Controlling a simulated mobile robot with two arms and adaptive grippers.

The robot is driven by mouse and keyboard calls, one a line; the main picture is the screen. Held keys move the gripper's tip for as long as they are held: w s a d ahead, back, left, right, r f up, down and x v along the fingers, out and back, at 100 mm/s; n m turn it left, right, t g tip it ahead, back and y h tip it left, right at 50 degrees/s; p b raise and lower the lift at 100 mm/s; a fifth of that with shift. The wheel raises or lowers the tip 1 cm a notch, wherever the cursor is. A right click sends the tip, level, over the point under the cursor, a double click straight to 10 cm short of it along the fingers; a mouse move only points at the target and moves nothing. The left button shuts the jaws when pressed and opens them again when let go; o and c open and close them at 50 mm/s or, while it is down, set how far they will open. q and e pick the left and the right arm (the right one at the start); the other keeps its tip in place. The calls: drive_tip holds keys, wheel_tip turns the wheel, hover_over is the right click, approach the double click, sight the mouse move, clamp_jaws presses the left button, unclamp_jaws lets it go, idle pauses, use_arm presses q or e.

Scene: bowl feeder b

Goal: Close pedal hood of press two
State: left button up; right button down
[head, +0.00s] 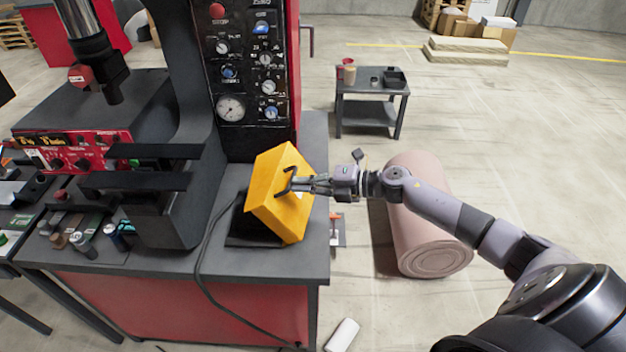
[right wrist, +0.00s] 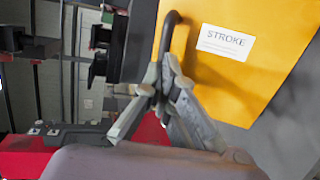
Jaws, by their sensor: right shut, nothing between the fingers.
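The yellow pedal hood (head: 270,207) stands tilted over a dark base plate (head: 245,238) on the press bench. In the right wrist view its yellow face (right wrist: 265,60) carries a white "STROKE" label, and a dark bent handle (right wrist: 167,38) sticks out from it. My right gripper (head: 291,185) reaches in from the right, at the hood's handle side. Its fingers (right wrist: 166,68) are shut, with their tips close to the handle's end and nothing held. Whether they touch the handle I cannot tell. My left gripper is not in view.
The press control panel (head: 247,60) with knobs and a gauge rises behind the hood. A dark cable (head: 205,250) runs over the bench front. A pinkish roll (head: 425,225) lies on the floor under my right arm. A small table (head: 370,85) stands further back.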

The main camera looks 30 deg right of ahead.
sight(253, 192)
drive_tip(key=w+a, duration=0.1)
drive_tip(key=a, duration=0.1)
drive_tip(key=w+a, duration=0.1)
drive_tip(key=w+a+r+p, duration=0.1)
drive_tip(key=a, duration=0.1)
drive_tip(key=shift+w+a, duration=0.35)
drive_tip(key=x, duration=0.4)
drive_tip(key=s+a+x, duration=0.1)
drive_tip(key=x, duration=0.1)
drive_tip(key=shift+f, duration=0.1)
use_arm(q)
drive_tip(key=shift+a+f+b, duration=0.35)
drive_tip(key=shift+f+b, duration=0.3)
drive_tip(key=shift+b, duration=0.85)
use_arm(e)
drive_tip(key=w+a+f, duration=0.3)
drive_tip(key=a+f, duration=0.1)
drive_tip(key=a, duration=0.1)
drive_tip(key=shift+w+a, duration=0.3)
drive_tip(key=shift+a, duration=0.05)
drive_tip(key=shift+f, duration=0.15)
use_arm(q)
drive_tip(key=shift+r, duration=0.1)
